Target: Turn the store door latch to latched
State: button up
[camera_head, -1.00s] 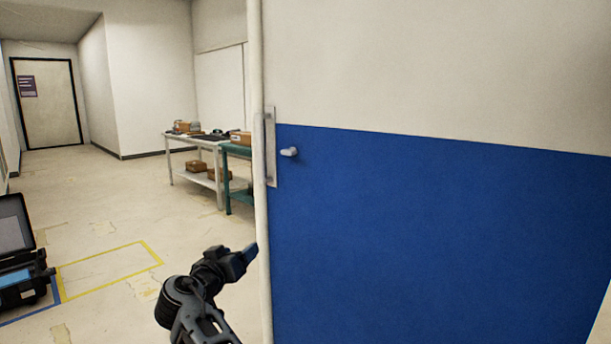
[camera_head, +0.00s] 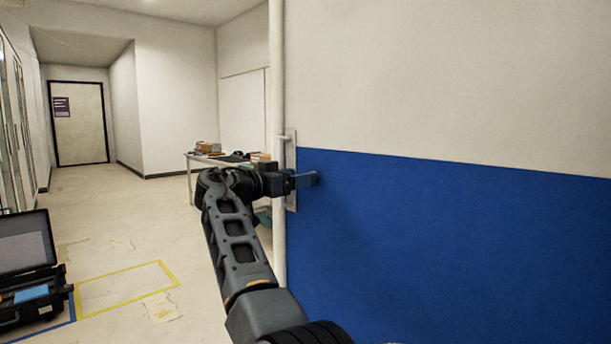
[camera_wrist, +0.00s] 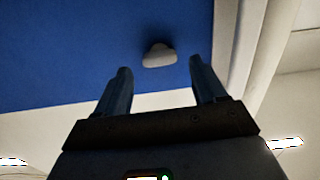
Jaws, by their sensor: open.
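The latch knob (camera_wrist: 159,55) is a small pale grey piece on the blue lower part of the door (camera_head: 450,250). In the wrist view it sits just beyond my fingertips, roughly midway between them. My gripper (camera_head: 308,180) is open and reaches to the door near its left edge. In the wrist view my gripper (camera_wrist: 158,78) shows its two blue fingers apart with nothing between them. In the head view my gripper hides the knob. A pale metal plate (camera_head: 291,150) runs upright along the door edge, partly hidden by my gripper.
A white pipe-like post (camera_head: 278,90) stands at the door's left edge, close to my arm. A table with boxes (camera_head: 205,148) stands behind my arm. An open black case (camera_head: 25,265) lies on the floor at left, beside a yellow floor marking (camera_head: 125,287). The left floor is mostly clear.

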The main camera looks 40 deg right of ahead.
jog(key=shift+w+d, duration=0.1)
jog(key=shift+d, duration=1.35)
jog(key=shift+c, duration=0.2)
jog(key=c, duration=1)
